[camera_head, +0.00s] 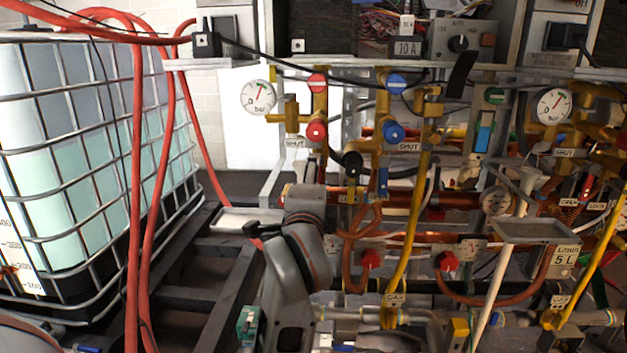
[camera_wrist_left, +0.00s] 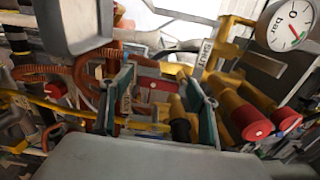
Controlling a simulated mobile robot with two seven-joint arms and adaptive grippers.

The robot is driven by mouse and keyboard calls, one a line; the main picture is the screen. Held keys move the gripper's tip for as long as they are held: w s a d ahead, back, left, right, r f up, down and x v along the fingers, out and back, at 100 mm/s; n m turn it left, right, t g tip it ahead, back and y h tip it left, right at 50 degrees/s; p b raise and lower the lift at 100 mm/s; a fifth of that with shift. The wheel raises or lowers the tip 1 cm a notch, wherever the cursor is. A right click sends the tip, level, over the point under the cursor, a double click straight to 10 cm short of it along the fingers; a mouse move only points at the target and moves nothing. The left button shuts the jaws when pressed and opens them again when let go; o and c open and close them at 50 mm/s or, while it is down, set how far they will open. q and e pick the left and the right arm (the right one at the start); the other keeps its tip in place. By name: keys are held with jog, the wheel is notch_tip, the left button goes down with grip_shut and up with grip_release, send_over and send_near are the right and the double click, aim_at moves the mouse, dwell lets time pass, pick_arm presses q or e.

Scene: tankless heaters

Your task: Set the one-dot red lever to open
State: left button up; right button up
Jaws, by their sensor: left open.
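In the left wrist view a red lever (camera_wrist_left: 157,84) with one pale dot lies across the space between the two teal fingers of my left gripper (camera_wrist_left: 159,80). The fingers are apart, one on each side of it; I cannot tell whether either touches it. A small label (camera_wrist_left: 207,52) stands beyond the right finger. In the head view my left arm rises in front of the pipes, and its grey wrist hides the fingers and most of that spot. A SHUT label (camera_head: 295,143) shows above the wrist. My right gripper is out of view.
Red round knobs (camera_head: 316,131), blue knobs (camera_head: 394,131) and a pressure gauge (camera_head: 258,97) crowd the pipes above. Yellow pipes (camera_head: 407,250) and a tray (camera_head: 527,231) stand to the right. Red hoses (camera_head: 136,190) and a caged tank (camera_head: 70,170) stand left.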

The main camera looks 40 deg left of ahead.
pick_arm(q)
jog(key=v, duration=0.5)
jog(key=shift+s+d, duration=0.1)
jog(key=shift+s, duration=0.15)
dwell(0.3)
